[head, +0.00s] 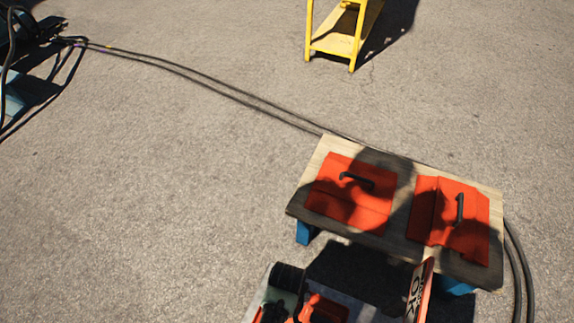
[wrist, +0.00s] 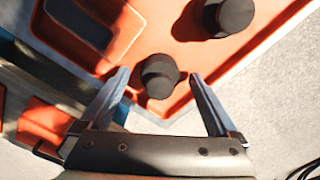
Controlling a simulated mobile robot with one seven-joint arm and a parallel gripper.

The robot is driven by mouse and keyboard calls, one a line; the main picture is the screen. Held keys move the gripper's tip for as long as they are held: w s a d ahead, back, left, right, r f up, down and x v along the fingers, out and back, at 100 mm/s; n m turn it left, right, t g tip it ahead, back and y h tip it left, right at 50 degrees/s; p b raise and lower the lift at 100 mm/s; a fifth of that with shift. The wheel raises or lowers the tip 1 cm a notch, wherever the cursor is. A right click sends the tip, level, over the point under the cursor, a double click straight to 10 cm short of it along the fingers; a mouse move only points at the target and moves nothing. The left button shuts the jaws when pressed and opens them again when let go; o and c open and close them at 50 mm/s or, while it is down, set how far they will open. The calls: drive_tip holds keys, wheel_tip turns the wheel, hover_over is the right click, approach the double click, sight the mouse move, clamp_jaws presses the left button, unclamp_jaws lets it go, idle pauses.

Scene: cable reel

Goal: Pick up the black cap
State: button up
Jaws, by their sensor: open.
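In the wrist view my gripper (wrist: 158,74) is open, with one finger on each side of a black cap (wrist: 159,80). This cap is round, with a flat top, and lies at the lower corner of an orange tray (wrist: 150,32). There is a visible gap on either side of it, and the fingers hold nothing. A second black round piece (wrist: 229,14) stands in the tray farther up and right, partly cut by the picture's top edge. I cannot make out either black piece or my gripper for certain in the head view.
A wooden bench (head: 402,212) on blue legs carries two orange cases (head: 335,199) with black handles. A yellow stand (head: 345,42) is at the top. Dark cables (head: 200,78) cross the asphalt. Open ground lies at the left and middle.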

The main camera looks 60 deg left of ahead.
drive_tip(key=shift+c, duration=0.3)
clamp_jaws()
drive_tip(key=shift+r, duration=0.1)
